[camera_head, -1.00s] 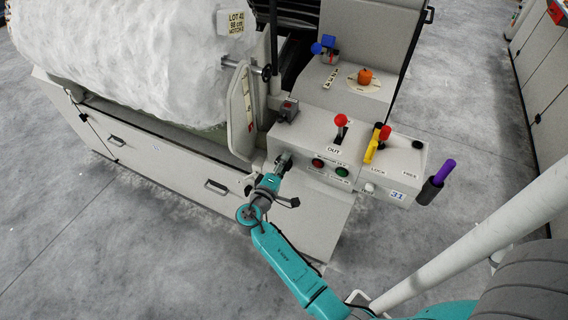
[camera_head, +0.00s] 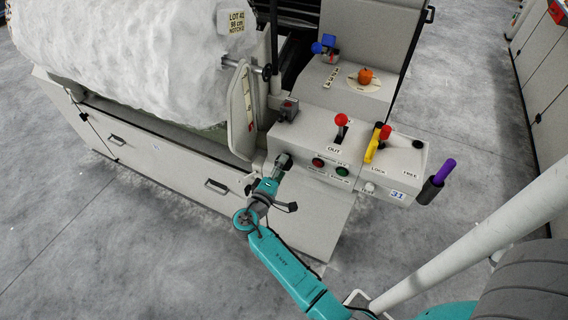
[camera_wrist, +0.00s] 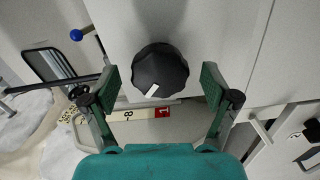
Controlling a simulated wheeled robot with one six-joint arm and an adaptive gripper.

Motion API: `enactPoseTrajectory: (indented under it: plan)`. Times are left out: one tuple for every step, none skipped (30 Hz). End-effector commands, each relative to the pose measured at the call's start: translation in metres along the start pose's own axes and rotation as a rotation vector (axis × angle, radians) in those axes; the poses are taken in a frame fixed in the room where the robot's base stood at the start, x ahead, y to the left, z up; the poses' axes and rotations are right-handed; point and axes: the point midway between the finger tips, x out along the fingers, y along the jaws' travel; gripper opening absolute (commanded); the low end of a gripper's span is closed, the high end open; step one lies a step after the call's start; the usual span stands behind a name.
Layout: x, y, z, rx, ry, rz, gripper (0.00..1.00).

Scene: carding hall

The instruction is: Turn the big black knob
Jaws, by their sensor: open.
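The big black knob (camera_wrist: 160,70) is in the upper middle of the wrist view, on a pale grey panel. It is round with a scalloped edge and has a white pointer mark aimed toward the lower left. My gripper (camera_wrist: 160,85) is open, with one green-padded finger on each side of the knob and a gap on both sides. In the head view my gripper (camera_head: 283,162) is at the left end of the control box front, and it hides the knob there.
The control box (camera_head: 318,128) carries a red-topped lever (camera_head: 341,120), a yellow lever (camera_head: 372,150), and red (camera_head: 318,162) and green (camera_head: 342,171) buttons right of my gripper. A tilted plate (camera_head: 240,110) stands just left. A white fibre roll (camera_head: 130,45) lies behind.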

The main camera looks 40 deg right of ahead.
Motion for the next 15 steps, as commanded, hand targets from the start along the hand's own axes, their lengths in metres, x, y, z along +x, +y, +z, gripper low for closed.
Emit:
enactPoseTrajectory:
  plan:
    - [-0.010, 0.000, -0.001, 0.000, 0.005, -0.001, 0.86]
    - [-0.016, 0.000, -0.001, -0.001, 0.005, -0.001, 0.86]
    - [-0.024, -0.001, -0.001, -0.001, 0.006, -0.001, 0.86]
    - [-0.030, -0.001, -0.001, -0.001, 0.006, -0.001, 0.86]
    - [-0.037, -0.001, -0.001, -0.001, 0.006, -0.001, 0.86]
    - [-0.045, -0.001, -0.001, -0.001, 0.006, -0.001, 0.86]
    - [-0.051, 0.000, -0.001, -0.001, 0.006, -0.001, 0.86]
    - [-0.057, 0.000, -0.001, -0.001, 0.006, -0.001, 0.86]
    - [-0.064, -0.001, -0.001, -0.001, 0.005, -0.001, 0.86]
    - [-0.069, -0.001, -0.001, -0.001, 0.005, -0.001, 0.86]
    - [-0.074, -0.001, -0.001, -0.001, 0.004, -0.001, 0.86]
    - [-0.080, -0.001, -0.001, -0.001, 0.004, -0.001, 0.86]
    - [-0.083, -0.001, -0.001, -0.001, 0.004, -0.001, 0.86]
    - [-0.087, -0.001, 0.000, -0.001, 0.003, -0.001, 0.86]
    - [-0.091, -0.001, 0.000, -0.001, 0.003, -0.001, 0.86]
